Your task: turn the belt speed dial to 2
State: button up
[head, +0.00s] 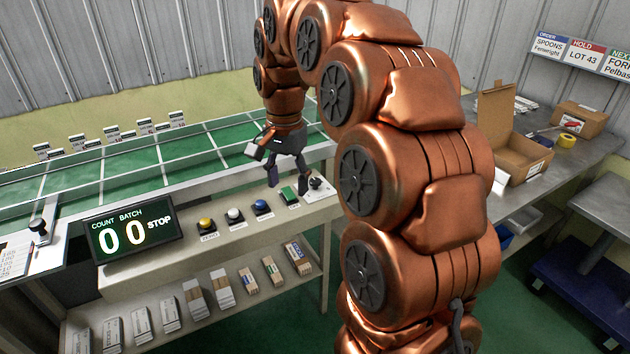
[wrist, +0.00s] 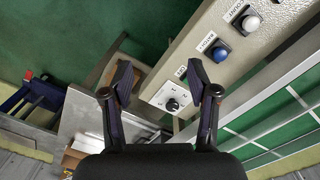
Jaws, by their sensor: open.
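The belt speed dial (head: 317,184) sits at the right end of the control panel (head: 235,232), on a pale plate. In the wrist view the dial (wrist: 172,104) is a dark round knob on a white plate with small marks around it. I cannot read which mark it points to. My gripper (head: 287,180) is open and empty above the right part of the panel. In the wrist view the dial shows between the fingers of my gripper (wrist: 160,82), nearer the right finger. No contact is visible.
Yellow (head: 206,224), white (head: 234,215) and blue (head: 262,207) buttons and a green switch (head: 289,194) line the panel left of the dial. A display (head: 133,230) reads 00 and STOP. The green belt (head: 150,172) lies behind. An open carton (head: 525,160) stands on the right bench.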

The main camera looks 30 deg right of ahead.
jog(key=w+d+f+m+b, duration=0.1)
jog(key=w+d+f+m, duration=0.1)
jog(key=w+d+m, duration=0.35)
jog(key=m+b, duration=0.1)
jog(key=m, duration=0.2)
send_over(315, 180)
jog(key=shift+s+a+f+t, duration=0.15)
jog(key=shift+f+t, duration=0.15)
jog(key=shift+f, duration=0.6)
jog(key=shift+f+p, duration=0.45)
jog(key=shift+f, duration=3.2)
grip_shut()
